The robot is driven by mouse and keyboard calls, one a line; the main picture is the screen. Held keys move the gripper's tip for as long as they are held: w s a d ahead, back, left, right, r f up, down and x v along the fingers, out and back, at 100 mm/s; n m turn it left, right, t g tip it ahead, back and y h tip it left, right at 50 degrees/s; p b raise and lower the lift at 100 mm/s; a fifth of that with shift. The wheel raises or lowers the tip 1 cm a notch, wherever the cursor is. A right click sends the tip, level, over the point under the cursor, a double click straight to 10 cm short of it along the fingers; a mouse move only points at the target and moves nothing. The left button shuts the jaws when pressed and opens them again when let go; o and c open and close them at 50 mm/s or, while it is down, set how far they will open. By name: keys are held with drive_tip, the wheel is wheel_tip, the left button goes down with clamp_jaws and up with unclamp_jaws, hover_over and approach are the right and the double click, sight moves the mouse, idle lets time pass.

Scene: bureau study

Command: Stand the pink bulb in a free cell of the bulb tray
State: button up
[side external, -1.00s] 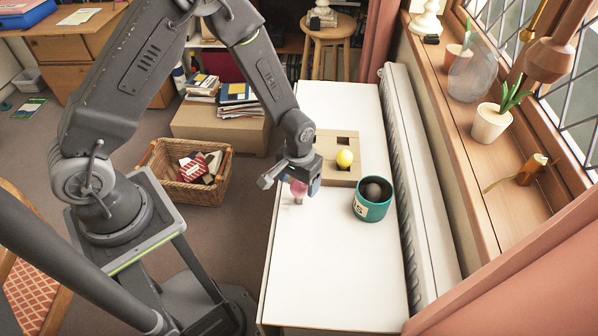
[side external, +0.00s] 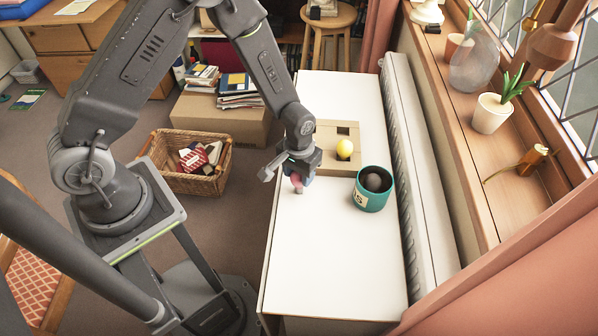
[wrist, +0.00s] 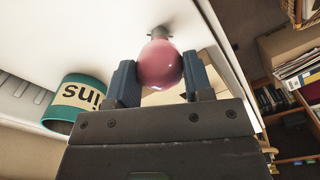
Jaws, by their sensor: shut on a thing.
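The pink bulb (wrist: 161,62) is held between the two fingers of my gripper (wrist: 160,82), its metal cap pointing away from the gripper. In the side view the bulb (side external: 298,181) hangs cap down under my gripper (side external: 299,172), over or near the left edge of the white surface; I cannot tell if the cap touches it. The tan bulb tray (side external: 325,135) lies just behind and right of my gripper. A yellow bulb (side external: 344,148) stands in one cell. A dark, empty cell (side external: 343,131) shows behind it. My gripper and arm hide the tray's near left part.
A radiator (side external: 405,160) runs along the right. The white table's front (side external: 335,260) is clear.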

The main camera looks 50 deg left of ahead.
drive_tip(key=shift+r, duration=0.15)
drive_tip(key=shift+r, duration=4.85)
drive_tip(key=w+a+n, duration=0.2)
drive_tip(key=w+a, duration=0.1)
drive_tip(key=w, duration=0.8)
drive_tip(key=w+a+n, duration=0.1)
drive_tip(key=w+a, duration=0.2)
drive_tip(key=w, duration=0.9)
drive_tip(key=shift+s+a+f, duration=0.1)
drive_tip(key=shift+f, duration=1.3)
drive_tip(key=shift+s+a+f, duration=0.1)
drive_tip(key=shift+f, duration=1.3)
drive_tip(key=shift+f, duration=1.85)
